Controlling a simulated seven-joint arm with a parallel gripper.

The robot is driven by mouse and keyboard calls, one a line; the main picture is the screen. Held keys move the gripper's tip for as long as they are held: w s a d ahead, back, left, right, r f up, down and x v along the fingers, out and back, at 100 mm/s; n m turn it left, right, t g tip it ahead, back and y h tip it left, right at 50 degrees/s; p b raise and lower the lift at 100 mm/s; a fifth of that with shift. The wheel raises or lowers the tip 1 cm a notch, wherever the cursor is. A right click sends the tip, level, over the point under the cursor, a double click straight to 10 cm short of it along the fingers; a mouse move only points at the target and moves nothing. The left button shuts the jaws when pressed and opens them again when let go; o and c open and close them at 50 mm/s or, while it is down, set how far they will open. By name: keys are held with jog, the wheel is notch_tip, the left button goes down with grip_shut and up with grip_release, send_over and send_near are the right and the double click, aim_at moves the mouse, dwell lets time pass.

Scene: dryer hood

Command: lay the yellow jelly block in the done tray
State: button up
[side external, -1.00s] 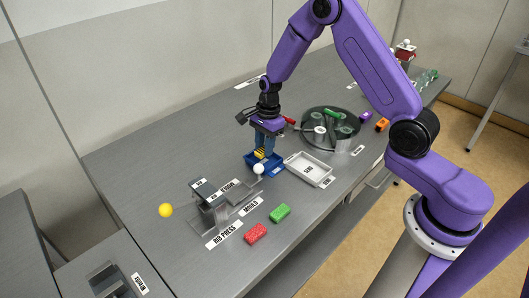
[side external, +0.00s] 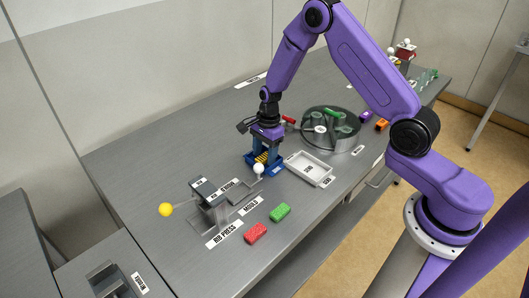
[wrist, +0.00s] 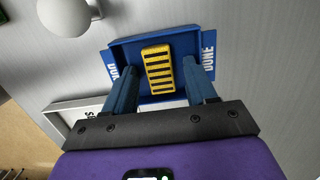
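The yellow jelly block (wrist: 157,68), with dark stripes across it, lies in the blue done tray (wrist: 125,50), near its middle. In the side external view the block (side external: 262,157) is partly hidden between my fingers, and the tray (side external: 267,176) shows below them. My gripper (wrist: 158,75) is open and low over the tray. One finger stands on each side of the block, with a gap on both sides in the wrist view.
A white ball knob (side external: 258,168) stands close to the tray's near side. A white labelled tray (side external: 309,168) is to the right. The press (side external: 209,200) with a yellow ball (side external: 166,210) stands front left. A red block (side external: 255,233) and a green block (side external: 280,212) lie in front.

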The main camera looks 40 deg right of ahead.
jog(key=shift+r, duration=0.1)
notch_tip(320, 180, up, 12)
jog(key=d, duration=0.2)
jog(key=s+a+r+n, duration=0.4)
jog(key=s+a+n, duration=0.1)
jog(key=a+n, duration=0.1)
jog(key=s+r+n, duration=0.2)
jog(key=s+n, duration=1)
jog(key=s, duration=0.2)
jog(key=s+r+n+h, duration=0.1)
jog(key=s+r+n, duration=0.2)
jog(key=s+n, duration=0.9)
jog(key=s, duration=0.3)
jog(key=shift+r+n, duration=0.15)
jog(key=shift+n, duration=0.15)
